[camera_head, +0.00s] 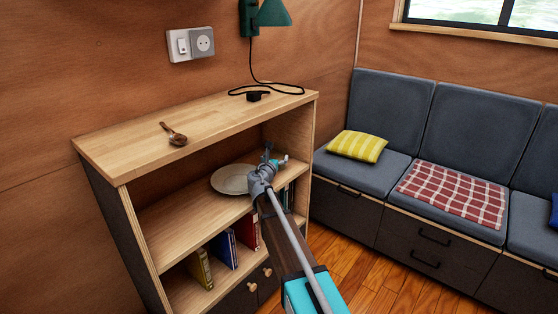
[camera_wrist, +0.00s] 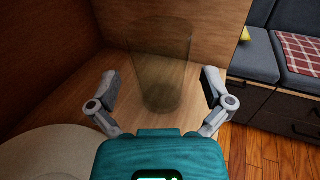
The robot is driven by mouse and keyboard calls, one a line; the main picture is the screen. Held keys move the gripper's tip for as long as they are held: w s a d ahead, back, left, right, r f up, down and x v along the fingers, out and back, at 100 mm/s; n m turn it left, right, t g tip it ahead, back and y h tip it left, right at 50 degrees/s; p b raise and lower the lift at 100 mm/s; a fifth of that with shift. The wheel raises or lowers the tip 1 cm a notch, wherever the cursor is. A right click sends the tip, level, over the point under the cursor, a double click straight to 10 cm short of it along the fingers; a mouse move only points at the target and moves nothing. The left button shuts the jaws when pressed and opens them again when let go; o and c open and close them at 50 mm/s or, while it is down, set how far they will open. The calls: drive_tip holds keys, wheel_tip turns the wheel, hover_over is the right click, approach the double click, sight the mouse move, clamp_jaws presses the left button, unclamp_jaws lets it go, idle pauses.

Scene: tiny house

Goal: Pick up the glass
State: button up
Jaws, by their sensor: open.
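The glass (camera_wrist: 160,70) is a tall, see-through, brownish tumbler standing upright on the shelf, in the corner by the side panel. In the wrist view it is ahead of my gripper (camera_wrist: 158,88), centred between the two fingers. The fingers are spread wide, with a gap on both sides of the glass. In the head view my gripper (camera_head: 275,160) reaches into the middle shelf of the wooden bookcase (camera_head: 165,222), at its right end. I cannot make out the glass clearly there; my arm and gripper cover that spot.
A pale plate (camera_head: 231,179) lies on the same shelf, left of my gripper; its edge shows in the wrist view (camera_wrist: 55,155). The shelf's side panel stands close on the right. A wooden spoon (camera_head: 174,135) lies on the top board above. Books (camera_head: 226,249) stand below.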

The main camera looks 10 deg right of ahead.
drive_tip(key=shift+x, duration=2.15)
drive_tip(key=c, duration=1)
drive_tip(key=shift+r, duration=0.1)
drive_tip(key=shift+s+r+p, duration=0.2)
drive_tip(key=shift+r+p, duration=0.35)
drive_tip(key=shift+p, duration=0.1)
wheel_tip(320, 180, up, 6)
drive_tip(key=p, duration=0.6)
drive_tip(key=s, duration=1.9)
drive_tip(key=shift+s+d, duration=0.15)
drive_tip(key=shift+s, duration=0.15)
